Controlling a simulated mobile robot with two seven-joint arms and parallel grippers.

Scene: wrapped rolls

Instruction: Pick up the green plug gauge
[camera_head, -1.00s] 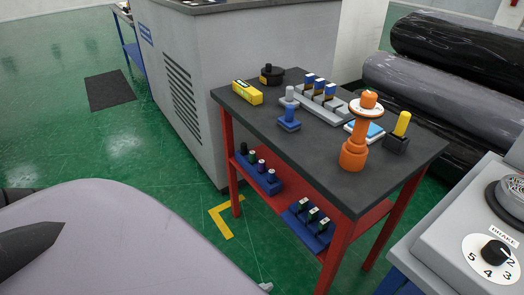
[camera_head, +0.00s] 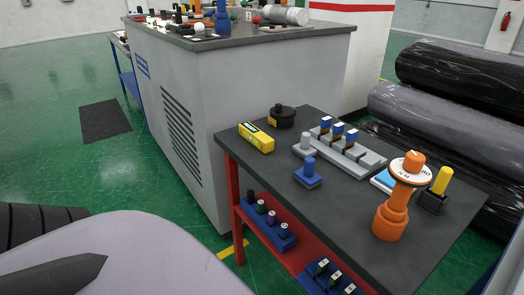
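On the lower red shelf of the table, a blue holder (camera_head: 270,232) carries several short pegs with pale tops. One of them looks green (camera_head: 272,217) and may be the green plug gauge; it stands between a black one (camera_head: 261,207) and a purple one (camera_head: 284,229). A second blue holder (camera_head: 310,283) nearer the front holds several dark pegs with pale tops. Their sides look partly green, but they are too small to tell and are cut by the bottom edge. Neither gripper can be made out; only parts of my own body show at the lower left.
The dark tabletop (camera_head: 340,203) above the shelf carries a yellow box (camera_head: 256,138), a black round part (camera_head: 282,116), a grey rack (camera_head: 340,153), a blue piece (camera_head: 308,174) and an orange stand (camera_head: 392,215). A grey cabinet (camera_head: 240,95) stands behind. Green floor lies open at left.

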